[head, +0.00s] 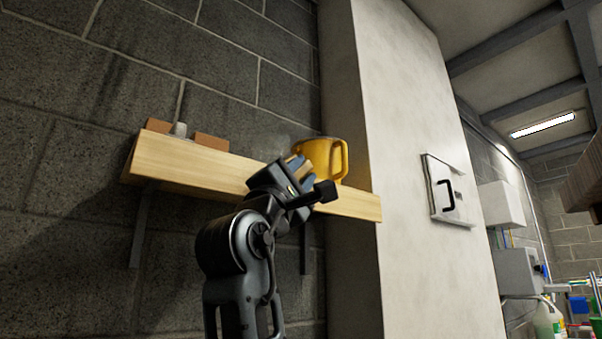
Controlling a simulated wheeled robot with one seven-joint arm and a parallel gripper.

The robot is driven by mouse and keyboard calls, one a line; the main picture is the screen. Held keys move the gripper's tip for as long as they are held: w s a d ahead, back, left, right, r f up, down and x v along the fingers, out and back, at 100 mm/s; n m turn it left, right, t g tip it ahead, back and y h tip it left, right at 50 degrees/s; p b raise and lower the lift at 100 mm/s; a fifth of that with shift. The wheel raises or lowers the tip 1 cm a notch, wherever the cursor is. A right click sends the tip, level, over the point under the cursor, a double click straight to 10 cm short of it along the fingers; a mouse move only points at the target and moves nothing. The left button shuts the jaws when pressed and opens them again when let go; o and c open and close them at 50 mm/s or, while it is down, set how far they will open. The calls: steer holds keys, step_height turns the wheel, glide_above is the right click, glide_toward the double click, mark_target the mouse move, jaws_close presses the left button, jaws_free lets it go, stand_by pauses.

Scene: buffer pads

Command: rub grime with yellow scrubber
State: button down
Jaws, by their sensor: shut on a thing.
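My gripper (297,176) is at the right part of a wooden wall shelf, just in front of a yellow jug-like container. It is shut on a small tan-yellow block (304,170), which looks like the yellow scrubber. The fingers hide most of this block. From this angle I cannot tell whether the block touches the shelf or the container. No grime patch shows clearly, and the top of the shelf is seen from below and mostly hidden.
The wooden shelf (215,172) is fixed to a grey block wall. The yellow container (333,152) with a handle stands on its right end. Two orange-brown blocks (211,141) and a small grey item (179,129) are on its left. A pale pillar (400,120) rises close on the right.

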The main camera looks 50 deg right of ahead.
steer(key=shift+w+d+g, duration=0.25)
steer(key=shift+w+g, duration=0.05)
steer(key=shift+w, duration=0.45)
steer(key=shift+d, duration=0.1)
steer(key=s+d+p, duration=0.2)
steer(key=d+p, duration=0.2)
steer(key=d, duration=0.6)
steer(key=shift+s+d, duration=0.2)
steer(key=shift+s, duration=0.2)
stand_by(0.7)
steer(key=shift+a, duration=0.1)
steer(key=shift+w+a, duration=0.5)
steer(key=shift+a, duration=1.25)
steer(key=shift+w+a, duration=0.45)
steer(key=shift+a, duration=1.25)
steer(key=shift+w+a, duration=0.5)
steer(key=shift+a, duration=1.25)
